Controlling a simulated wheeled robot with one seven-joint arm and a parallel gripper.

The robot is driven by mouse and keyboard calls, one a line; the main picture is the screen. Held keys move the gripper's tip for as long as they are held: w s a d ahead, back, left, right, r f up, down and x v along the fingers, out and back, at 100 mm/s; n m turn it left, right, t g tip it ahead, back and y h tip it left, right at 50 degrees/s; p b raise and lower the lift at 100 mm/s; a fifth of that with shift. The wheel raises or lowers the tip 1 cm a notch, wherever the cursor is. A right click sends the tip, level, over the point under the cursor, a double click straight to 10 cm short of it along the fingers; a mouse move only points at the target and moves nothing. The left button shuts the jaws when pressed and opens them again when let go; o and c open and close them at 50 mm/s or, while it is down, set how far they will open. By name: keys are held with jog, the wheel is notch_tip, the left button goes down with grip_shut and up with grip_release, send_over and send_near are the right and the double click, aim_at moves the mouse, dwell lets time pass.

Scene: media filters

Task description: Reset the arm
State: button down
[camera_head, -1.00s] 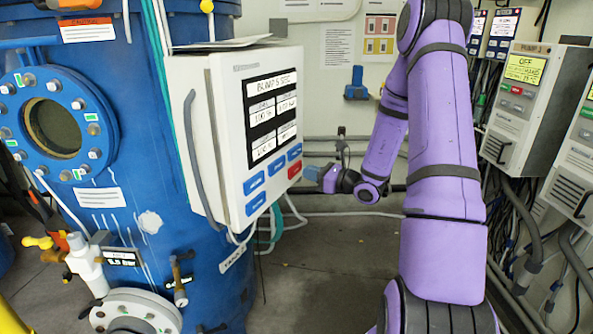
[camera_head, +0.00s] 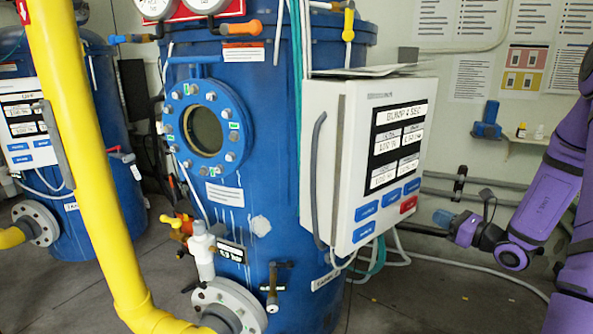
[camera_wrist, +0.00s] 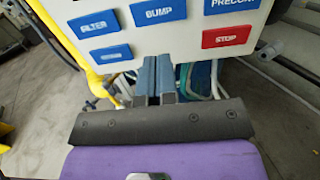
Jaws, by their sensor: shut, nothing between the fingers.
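My purple arm comes in from the right edge in the head view, bent at the elbow. My gripper (camera_head: 442,217) points left, beside the lower right edge of the white control box (camera_head: 337,200). In the wrist view, my gripper (camera_wrist: 152,62) has its two fingers together with nothing between them. They lie in front of the box's lower edge, below the blue BUMP button (camera_wrist: 157,11) and left of the red STOP button (camera_wrist: 227,38). Whether they touch the box I cannot tell.
The box is mounted on a large blue tank (camera_head: 255,160). A yellow pipe (camera_head: 95,180) crosses the left side, with a second blue tank (camera_head: 92,120) behind it. Loose hoses (camera_head: 400,252) hang below the box.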

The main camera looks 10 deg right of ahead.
jog(key=s+a+r+n+g+y, duration=0.1)
jog(key=s+a+r+n+g, duration=0.3)
jog(key=a, duration=0.3)
jog(key=s+a+r+n+g+y, duration=0.2)
jog(key=a+r+n+g, duration=0.2)
jog(key=a+n, duration=0.25)
jog(key=s+a+r+n+g+y, duration=0.1)
jog(key=s+a+r+n+g, duration=0.3)
jog(key=a, duration=0.3)
jog(key=s+r+n+h, duration=0.5)
jog(key=s+n+h, duration=0.1)
jog(key=s+n, duration=0.2)
jog(key=s+a+r+n+t+h, duration=0.1)
jog(key=s+r+n+h, duration=0.4)
jog(key=s+n, duration=0.3)
jog(key=shift+s+h, duration=0.15)
jog(key=shift+h, duration=0.25)
